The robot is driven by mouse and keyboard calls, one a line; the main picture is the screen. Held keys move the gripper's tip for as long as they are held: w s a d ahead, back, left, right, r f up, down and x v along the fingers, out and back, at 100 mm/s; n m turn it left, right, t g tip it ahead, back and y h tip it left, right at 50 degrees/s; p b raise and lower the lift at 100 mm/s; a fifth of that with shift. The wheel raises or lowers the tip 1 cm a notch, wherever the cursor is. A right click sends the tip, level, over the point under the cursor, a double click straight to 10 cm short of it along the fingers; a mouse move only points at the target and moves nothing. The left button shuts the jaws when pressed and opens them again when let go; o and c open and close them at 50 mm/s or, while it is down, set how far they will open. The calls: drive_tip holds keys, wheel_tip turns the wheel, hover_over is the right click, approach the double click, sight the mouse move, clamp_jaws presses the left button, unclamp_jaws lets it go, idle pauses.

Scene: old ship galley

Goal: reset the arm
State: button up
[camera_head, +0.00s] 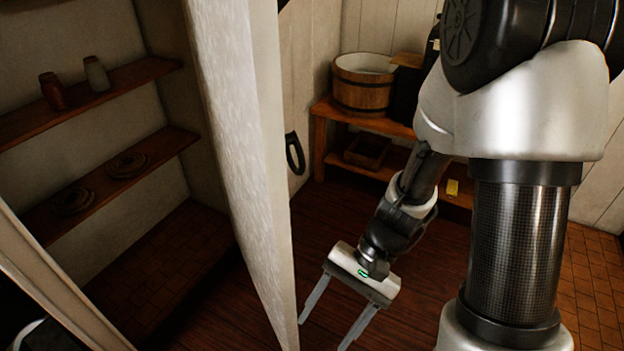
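My gripper (328,327) hangs from my arm in the lower middle of the head view, pointing down and to the left. Its two light fingers are spread wide apart, with only dark floor showing between them. It holds nothing. It is just right of the lower edge of a pale door (243,150); whether the left finger touches the door I cannot tell. My arm comes down from the upper right, and its large links cover much of the right side.
Left of the door, wall shelves (118,172) hold two small jars and coiled rope-like items. A wooden tub (363,88) stands on a wooden bench (320,139) at the back. Below it is a shallow box (367,151). Bare plank floor (325,222) lies right of the door.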

drive_tip(key=w+d+r+n+t+h+p, duration=0.1)
drive_tip(key=d+r+n+t+h+p, duration=0.1)
drive_tip(key=r, duration=1.4)
drive_tip(key=w+d+r+n+t+h+p, duration=0.1)
drive_tip(key=d+r+n+t+h+p, duration=0.2)
drive_tip(key=r, duration=1.4)
drive_tip(key=d+t+h+p, duration=0.1)
drive_tip(key=d+t+p, duration=0.2)
drive_tip(key=d+t, duration=0.2)
drive_tip(key=shift+d, duration=0.45)
drive_tip(key=shift+c, duration=0.4)
